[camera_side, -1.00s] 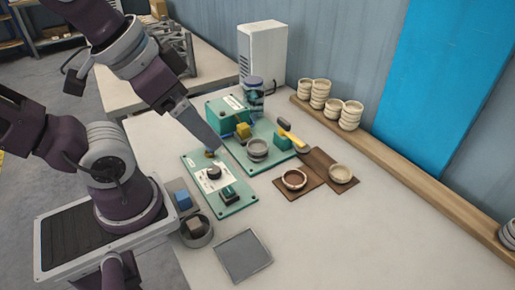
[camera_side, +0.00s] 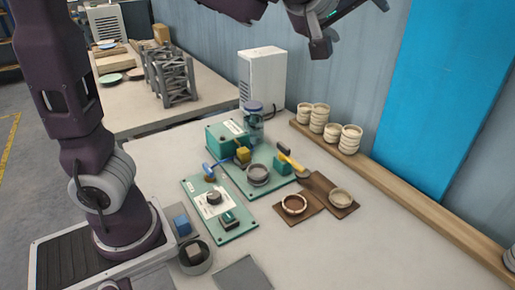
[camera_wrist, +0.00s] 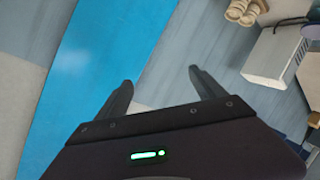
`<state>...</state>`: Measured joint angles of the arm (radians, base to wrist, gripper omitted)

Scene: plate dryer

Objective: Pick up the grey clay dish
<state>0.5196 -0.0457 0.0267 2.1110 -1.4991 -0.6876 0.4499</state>
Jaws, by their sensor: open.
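A grey clay dish (camera_side: 258,174), round with a raised rim, sits on the green base plate (camera_side: 246,194) of the device in the middle of the table. My gripper (camera_side: 352,26) is high up at the top edge of the side view, well above and to the right of the dish, partly cut off by the frame. In the wrist view my gripper (camera_wrist: 160,80) has its two fingers spread with nothing between them. That view faces the wall and blue panel, and the grey dish is not in it.
A brown dish (camera_side: 294,204) and a beige dish (camera_side: 340,198) rest on brown boards right of the device. A yellow-and-black handled tool (camera_side: 290,160) lies close by the grey dish. Stacked bowls (camera_side: 320,117) stand on the wooden ledge (camera_side: 432,208). The right table front is clear.

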